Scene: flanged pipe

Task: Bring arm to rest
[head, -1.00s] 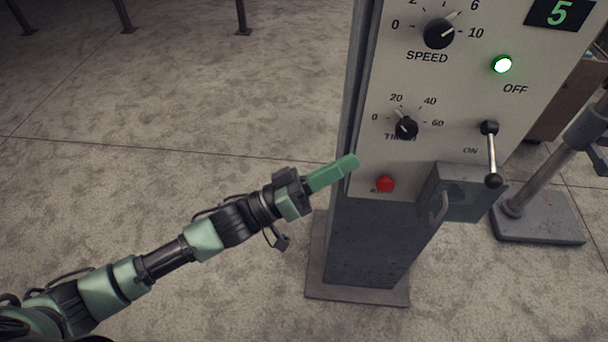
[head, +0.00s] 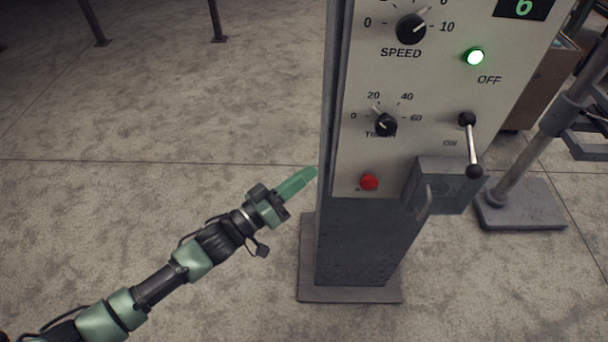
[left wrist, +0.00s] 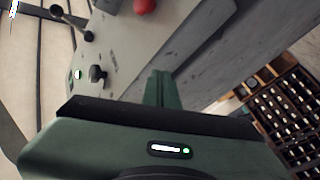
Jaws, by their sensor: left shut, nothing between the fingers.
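My left gripper (head: 312,172) is shut and empty, with its green fingers together. In the head view it is in the air just left of the control panel (head: 353,160), apart from it in the picture. The shut fingers also show in the left wrist view (left wrist: 160,90), with the panel beyond them. The red button (head: 369,182) is to the right of the fingertips, and it shows at the top of the left wrist view (left wrist: 144,6). My right gripper is not in view.
The panel has a speed knob (head: 411,29), a timer knob (head: 385,124), a lit green lamp (head: 475,56), a lever (head: 472,146) pointing down and a grey box (head: 440,187). A metal stand (head: 522,204) is at the right.

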